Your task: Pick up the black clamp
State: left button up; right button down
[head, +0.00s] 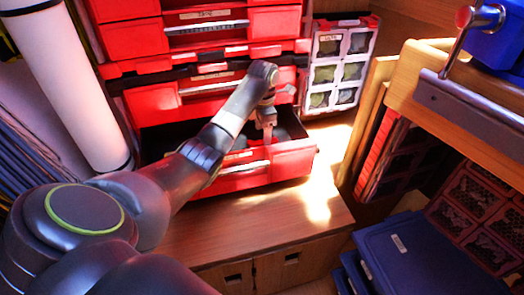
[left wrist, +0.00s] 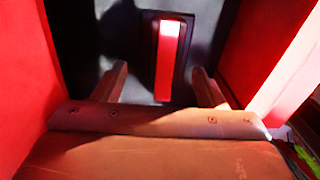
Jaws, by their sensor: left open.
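My left gripper (head: 267,132) reaches down into the open red drawer (head: 288,160) in the head view. In the left wrist view its two fingers stand apart (left wrist: 160,84), pointing into the drawer. Between and beyond them lies a black piece with a bright red bar along its middle (left wrist: 167,58); it looks like the black clamp, though I cannot be sure. The fingers are on either side of its near end and do not visibly touch it. In the head view the drawer front and the gripper hide most of the drawer's contents. My right gripper is not in view.
Red drawer walls (left wrist: 262,45) rise close on both sides of the gripper. Closed red drawers (head: 205,95) stand above. A case of small compartments (head: 340,45) is to the right. The wooden top (head: 255,215) in front is clear. Blue boxes (head: 425,260) sit lower right.

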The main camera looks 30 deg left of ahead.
aim_at(247, 147)
pick_arm(q)
jog(key=f, duration=0.1)
jog(key=f+b, duration=0.1)
jog(key=f, duration=0.2)
jog(key=shift+s+d+f, duration=0.1)
jog(key=shift+s+d, duration=0.05)
jog(key=shift+d, duration=0.15)
jog(key=shift+f, duration=0.25)
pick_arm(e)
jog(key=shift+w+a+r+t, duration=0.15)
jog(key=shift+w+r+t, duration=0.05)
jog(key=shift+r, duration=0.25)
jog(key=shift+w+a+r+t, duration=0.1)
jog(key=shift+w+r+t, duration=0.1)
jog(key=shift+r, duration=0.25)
pick_arm(q)
jog(key=shift+c, duration=0.2)
jog(key=shift+r, duration=0.1)
jog(key=shift+c, duration=1.1)
grip_shut()
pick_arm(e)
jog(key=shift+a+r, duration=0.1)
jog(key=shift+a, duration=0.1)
